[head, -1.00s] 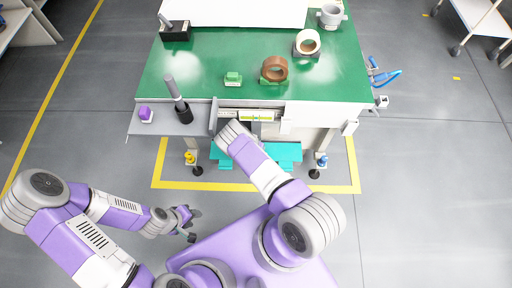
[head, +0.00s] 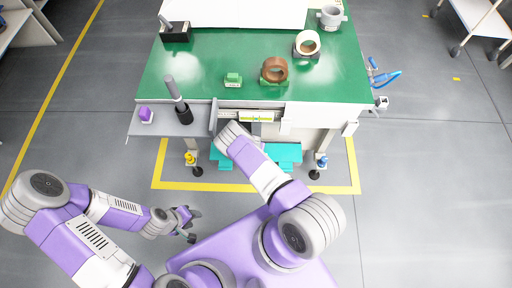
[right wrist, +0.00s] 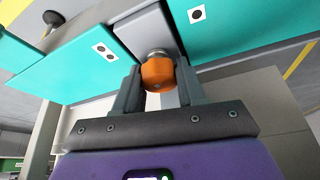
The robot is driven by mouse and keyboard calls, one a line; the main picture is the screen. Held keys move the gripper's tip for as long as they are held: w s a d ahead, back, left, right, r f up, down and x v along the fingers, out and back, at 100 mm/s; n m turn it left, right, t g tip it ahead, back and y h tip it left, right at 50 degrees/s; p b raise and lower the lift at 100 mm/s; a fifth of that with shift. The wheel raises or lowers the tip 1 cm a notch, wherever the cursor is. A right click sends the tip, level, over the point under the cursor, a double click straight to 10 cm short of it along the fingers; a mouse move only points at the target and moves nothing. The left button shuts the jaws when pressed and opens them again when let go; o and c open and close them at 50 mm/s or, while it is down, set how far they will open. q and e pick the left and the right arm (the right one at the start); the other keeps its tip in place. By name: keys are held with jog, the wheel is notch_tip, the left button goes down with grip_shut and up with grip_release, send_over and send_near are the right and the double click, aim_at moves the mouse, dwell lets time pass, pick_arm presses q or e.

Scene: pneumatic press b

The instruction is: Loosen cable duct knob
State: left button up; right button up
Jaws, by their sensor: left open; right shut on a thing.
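The orange knob (right wrist: 158,74) shows in the right wrist view, on a short metal stem below a grey block, between teal panels. My right gripper (right wrist: 157,85) is shut on the knob, with one grey finger on each side of it. In the head view my right arm reaches under the front edge of the green table, and its fingers and the knob are hidden there. My left gripper (head: 190,224) is open and empty, low over the floor at the left, well away from the table.
The green table (head: 210,62) carries tape rolls, a brown one (head: 275,69) and a cream one (head: 307,42). A grey side shelf (head: 160,120) holds a purple item (head: 146,116) and a black holder (head: 183,112). Teal panels (head: 285,152) sit under the table. Floor at both sides is clear.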

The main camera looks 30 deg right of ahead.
jog(key=n+y, duration=0.1)
jog(key=n, duration=0.1)
jog(key=shift+n+t, duration=0.3)
jog(key=n, duration=0.2)
jog(key=shift+n+t+y+b, duration=0.3)
jog(key=shift+n+y+b, duration=0.05)
jog(key=shift+n+y, duration=0.05)
jog(key=n+y+b, duration=0.2)
jog(key=n, duration=0.3)
jog(key=n+y+b, duration=0.1)
jog(key=n, duration=0.2)
jog(key=shift+n+g+y, duration=0.4)
jog(key=shift+n+y, duration=0.1)
jog(key=shift+n, duration=1.3)
jog(key=o, duration=1.1)
jog(key=shift+c, duration=0.2)
jog(key=shift+r, duration=0.1)
